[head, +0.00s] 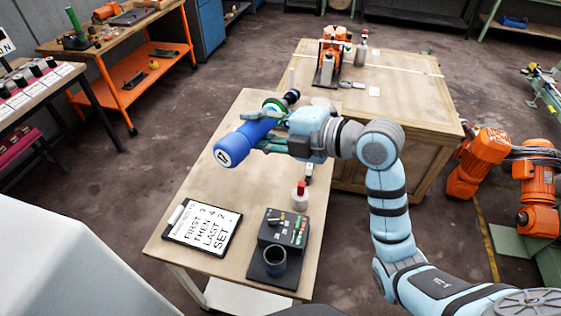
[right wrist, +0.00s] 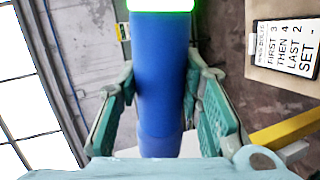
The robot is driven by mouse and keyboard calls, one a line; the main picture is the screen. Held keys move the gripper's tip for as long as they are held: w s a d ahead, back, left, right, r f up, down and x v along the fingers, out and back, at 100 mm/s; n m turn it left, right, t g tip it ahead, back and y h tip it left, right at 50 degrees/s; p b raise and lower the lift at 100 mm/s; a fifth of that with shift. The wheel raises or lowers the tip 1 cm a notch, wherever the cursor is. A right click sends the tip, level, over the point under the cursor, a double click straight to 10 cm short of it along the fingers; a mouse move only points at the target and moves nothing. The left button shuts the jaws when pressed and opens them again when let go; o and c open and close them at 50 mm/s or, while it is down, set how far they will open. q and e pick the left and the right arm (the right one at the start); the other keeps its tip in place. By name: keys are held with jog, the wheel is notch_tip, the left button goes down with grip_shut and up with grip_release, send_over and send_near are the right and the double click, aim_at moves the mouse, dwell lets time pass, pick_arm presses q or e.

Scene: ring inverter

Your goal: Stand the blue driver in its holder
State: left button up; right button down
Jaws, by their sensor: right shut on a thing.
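The blue driver (head: 238,146) is held up above the table, lying nearly level, with its round, marked end toward the lower left in the head view. My right gripper (head: 266,133) is shut around its body. In the right wrist view the driver's blue body (right wrist: 160,80) runs between the two finger pads, with a glowing green ring at the top. The dark, blue-rimmed cup-shaped holder (head: 274,260) stands on a black base at the table's near end, apart from the driver. Its opening faces up and looks empty. My left gripper is not in view.
A black control box (head: 284,228) with knobs sits right behind the holder. A clipboard (head: 202,228) lies to its left. A small white piece with a red top (head: 300,194) stands behind the box. The table (head: 222,192) is bare between the driver and clipboard.

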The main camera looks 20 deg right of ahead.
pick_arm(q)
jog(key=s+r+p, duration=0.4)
pick_arm(e)
jog(key=s+a+f+m+g+y, duration=0.1)
jog(key=s+f+m+g+y, duration=0.1)
jog(key=s+m+g+y, duration=0.3)
jog(key=s+f+m+y, duration=0.1)
jog(key=s+f+m, duration=0.2)
jog(key=s, duration=0.4)
pick_arm(q)
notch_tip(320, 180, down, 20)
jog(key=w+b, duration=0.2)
jog(key=b, duration=1.8)
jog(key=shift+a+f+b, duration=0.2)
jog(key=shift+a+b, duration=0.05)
jog(key=shift+b, duration=0.05)
pick_arm(e)
notch_tip(320, 180, down, 18)
jog(key=d+m+y, duration=0.1)
jog(key=m, duration=0.2)
jog(key=shift+w+r+g, duration=0.2)
jog(key=shift+w+g, duration=0.05)
jog(key=shift+g, duration=0.05)
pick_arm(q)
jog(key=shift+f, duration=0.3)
pick_arm(e)
jog(key=shift+f, duration=0.15)
